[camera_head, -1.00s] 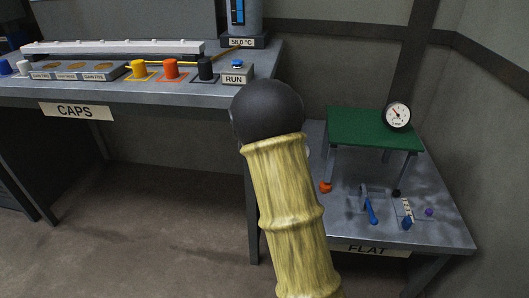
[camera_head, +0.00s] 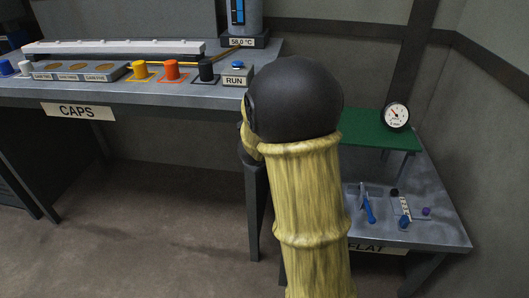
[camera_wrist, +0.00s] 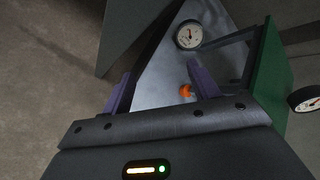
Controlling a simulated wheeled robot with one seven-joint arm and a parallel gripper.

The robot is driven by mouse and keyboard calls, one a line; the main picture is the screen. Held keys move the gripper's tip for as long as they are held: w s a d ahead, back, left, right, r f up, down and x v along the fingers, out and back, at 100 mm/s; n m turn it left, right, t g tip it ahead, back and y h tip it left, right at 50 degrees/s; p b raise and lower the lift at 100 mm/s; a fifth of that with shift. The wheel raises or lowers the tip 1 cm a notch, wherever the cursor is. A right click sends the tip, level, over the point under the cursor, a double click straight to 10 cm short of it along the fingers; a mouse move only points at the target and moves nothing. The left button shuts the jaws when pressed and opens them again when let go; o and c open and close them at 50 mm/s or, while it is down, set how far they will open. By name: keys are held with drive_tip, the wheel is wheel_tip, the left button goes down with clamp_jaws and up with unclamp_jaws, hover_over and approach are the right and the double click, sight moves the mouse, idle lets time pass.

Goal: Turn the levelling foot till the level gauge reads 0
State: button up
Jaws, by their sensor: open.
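The level gauge (camera_head: 396,116) is a round white dial with a dark rim and a red needle at the back right of the green plate (camera_head: 375,128). Its reading is too small to tell. In the wrist view, one white dial (camera_wrist: 189,35) shows at the top and another dial (camera_wrist: 307,100) is cut by the right edge beside the green plate (camera_wrist: 268,80). A small orange knob (camera_wrist: 187,90), possibly the levelling foot, is just left of my right finger. My gripper (camera_wrist: 162,84) is open and empty, its purple fingers apart. My arm hides it in the head view.
The CAPS bench (camera_head: 190,94) with coloured caps and a RUN box (camera_head: 236,74) stands left. Walls close the right side.

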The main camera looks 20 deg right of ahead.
drive_tip(key=shift+s+a+r+n, duration=0.15)
drive_tip(key=shift+a+r+n, duration=0.15)
drive_tip(key=shift+a+n, duration=0.4)
drive_tip(key=shift+d, duration=0.15)
drive_tip(key=s+a+f+n+g+y, duration=0.1)
drive_tip(key=s+a+n+y, duration=0.6)
drive_tip(key=n, duration=0.8)
drive_tip(key=s+a+f+n+g+h, duration=0.1)
drive_tip(key=s+a+n+g, duration=0.1)
drive_tip(key=s+n, duration=0.5)
drive_tip(key=s+a+f+n+g, duration=0.1)
drive_tip(key=s+n+g, duration=0.1)
drive_tip(key=s+n, duration=0.6)
drive_tip(key=shift+a+f+h, duration=0.3)
drive_tip(key=shift+a+h, duration=0.1)
